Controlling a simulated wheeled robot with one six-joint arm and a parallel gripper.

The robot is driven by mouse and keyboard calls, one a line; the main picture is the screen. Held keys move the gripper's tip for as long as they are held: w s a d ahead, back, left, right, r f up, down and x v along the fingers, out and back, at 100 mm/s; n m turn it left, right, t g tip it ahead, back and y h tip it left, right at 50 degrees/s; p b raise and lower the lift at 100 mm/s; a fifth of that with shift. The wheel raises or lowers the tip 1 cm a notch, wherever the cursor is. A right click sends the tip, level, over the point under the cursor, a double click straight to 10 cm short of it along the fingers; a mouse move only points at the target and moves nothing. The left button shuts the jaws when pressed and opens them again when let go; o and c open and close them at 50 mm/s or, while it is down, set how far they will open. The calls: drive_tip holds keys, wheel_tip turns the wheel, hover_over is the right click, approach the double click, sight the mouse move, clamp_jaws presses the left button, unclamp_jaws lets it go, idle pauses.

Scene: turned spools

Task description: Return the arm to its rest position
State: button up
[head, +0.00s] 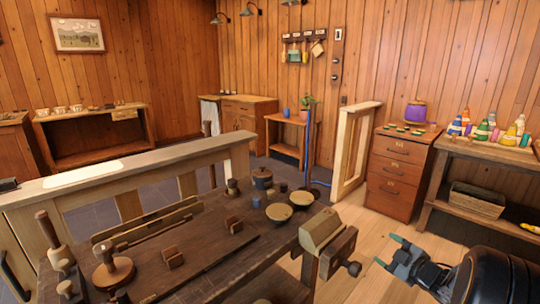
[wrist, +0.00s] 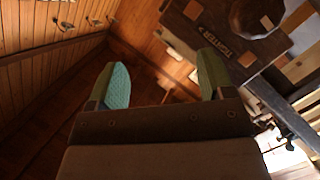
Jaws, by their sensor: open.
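My gripper (head: 392,254) is at the lower right in the head view, at the end of my dark arm, to the right of the workbench (head: 215,262). Its two teal-tipped fingers stand apart with nothing between them. In the wrist view the fingers (wrist: 160,85) are also spread and empty. The gripper is apart from the bench and its vise (head: 322,232). Most of my arm is outside the head view.
The bench holds turned wooden pieces, two shallow bowls (head: 278,211) and a dark lidded pot (head: 262,178). A drawer cabinet (head: 397,170) and a shelf with colourful bottles (head: 490,130) stand behind the gripper. Floor (head: 375,225) is clear between bench and cabinet.

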drive_tip(key=s+a+r+m+g+h+p, duration=0.15)
drive_tip(key=r+m+h+p, duration=0.35)
drive_tip(key=r, duration=0.5)
drive_tip(key=a+r+m+g+h+p, duration=0.2)
drive_tip(key=a+r+m+h+p, duration=0.15)
drive_tip(key=r+p, duration=0.45)
drive_tip(key=s+a+r+m+g+y+p, duration=0.1)
drive_tip(key=s+a+r+m+g+p, duration=0.1)
drive_tip(key=s+a+r+g+p, duration=0.2)
drive_tip(key=s+a+r+m+g+y+p, duration=0.2)
drive_tip(key=s+a+r+g+p, duration=0.1)
drive_tip(key=s+a, duration=0.7)
drive_tip(key=s+r+p, duration=0.1)
drive_tip(key=s+p, duration=0.1)
drive_tip(key=s, duration=0.2)
drive_tip(key=shift+a+g, duration=0.2)
drive_tip(key=shift+g, duration=0.15)
